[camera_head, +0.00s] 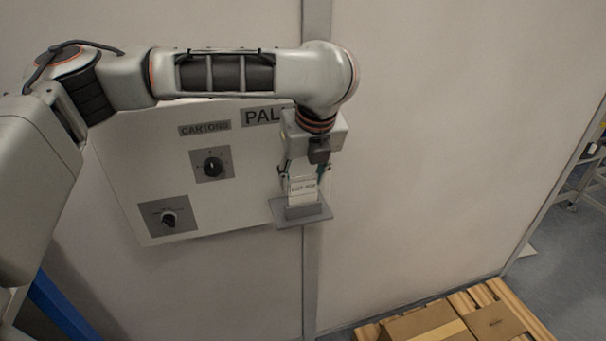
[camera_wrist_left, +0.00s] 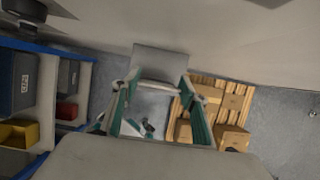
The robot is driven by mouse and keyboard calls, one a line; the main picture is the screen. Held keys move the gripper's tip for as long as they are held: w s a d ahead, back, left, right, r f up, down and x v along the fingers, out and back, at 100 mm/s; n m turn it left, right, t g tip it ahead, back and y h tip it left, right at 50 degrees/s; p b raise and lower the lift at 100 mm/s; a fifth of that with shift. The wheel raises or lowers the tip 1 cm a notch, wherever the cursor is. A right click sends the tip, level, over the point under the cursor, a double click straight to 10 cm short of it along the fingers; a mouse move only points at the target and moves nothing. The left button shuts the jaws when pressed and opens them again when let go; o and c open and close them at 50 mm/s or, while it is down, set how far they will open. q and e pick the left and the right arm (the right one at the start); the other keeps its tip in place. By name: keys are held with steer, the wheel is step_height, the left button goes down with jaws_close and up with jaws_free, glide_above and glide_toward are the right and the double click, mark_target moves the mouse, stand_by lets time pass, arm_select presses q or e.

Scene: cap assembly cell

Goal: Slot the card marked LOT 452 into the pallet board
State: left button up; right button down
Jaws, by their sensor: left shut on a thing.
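The white card (camera_head: 302,190) has small print that seems to begin with LOT; the number is too small to read surely. It stands upright in my left gripper (camera_head: 303,178), which is shut on it and points down. In the left wrist view the card (camera_wrist_left: 155,88) is a pale strip between the green fingers of the gripper (camera_wrist_left: 156,86). The card's lower edge is at the grey holder (camera_head: 301,212) on the pallet board (camera_head: 262,222); I cannot tell whether it is inside the slot or just above or in front. My right gripper is not in view.
The board carries a CARTONS label (camera_head: 204,128), a PAL label partly hidden by my arm, and two dials (camera_head: 212,165). A wooden pallet with cartons (camera_head: 430,325) stands below right. Shelves with bins (camera_wrist_left: 20,80) show in the left wrist view.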

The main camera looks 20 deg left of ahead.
arm_select(q)
steer(key=o, duration=0.9)
